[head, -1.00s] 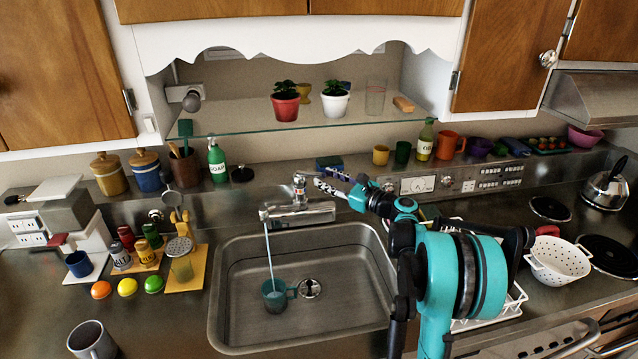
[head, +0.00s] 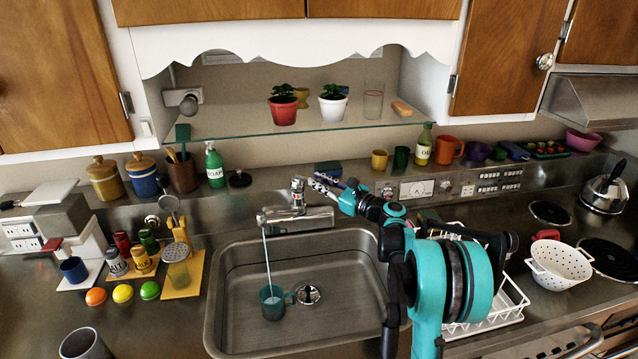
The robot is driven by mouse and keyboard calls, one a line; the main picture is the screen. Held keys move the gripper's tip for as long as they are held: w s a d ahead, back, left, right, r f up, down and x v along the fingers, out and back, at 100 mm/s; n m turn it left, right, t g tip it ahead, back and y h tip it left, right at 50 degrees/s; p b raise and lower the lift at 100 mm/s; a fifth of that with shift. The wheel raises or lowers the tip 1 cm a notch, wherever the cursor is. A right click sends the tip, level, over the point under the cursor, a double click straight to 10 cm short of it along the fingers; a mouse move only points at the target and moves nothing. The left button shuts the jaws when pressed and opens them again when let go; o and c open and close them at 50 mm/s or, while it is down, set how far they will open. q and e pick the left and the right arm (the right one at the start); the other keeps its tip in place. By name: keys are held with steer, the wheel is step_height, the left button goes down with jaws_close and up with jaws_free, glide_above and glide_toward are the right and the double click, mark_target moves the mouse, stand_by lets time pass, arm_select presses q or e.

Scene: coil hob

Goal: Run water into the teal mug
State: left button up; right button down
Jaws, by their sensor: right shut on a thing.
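The teal mug (head: 272,308) stands upright in the sink basin (head: 340,330), left of the drain. A thin stream of water (head: 267,258) falls from the spout of the tap (head: 306,217) into the mug; pale water shows inside it. My right gripper (head: 322,186) is at the top of the tap, just right of its upright part, and shut on what looks like the tap's lever. The fingers hide most of the lever. My left gripper is not in view.
A grey mug (head: 84,345) stands on the counter at the front left. Spice jars, coloured balls and a yellow board are left of the sink. A white rack (head: 505,310) and a colander (head: 560,264) are at the right. A glass shelf (head: 240,127) with potted plants hangs above.

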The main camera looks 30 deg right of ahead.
steer(key=shift+s+f+t+b, duration=0.1)
steer(key=shift+f+t+b, duration=0.3)
steer(key=shift+f, duration=0.05)
steer(key=shift+r, duration=0.1)
steer(key=c, duration=1.5)
jaws_free()
steer(key=v, duration=1.2)
steer(key=shift+d, duration=0.1)
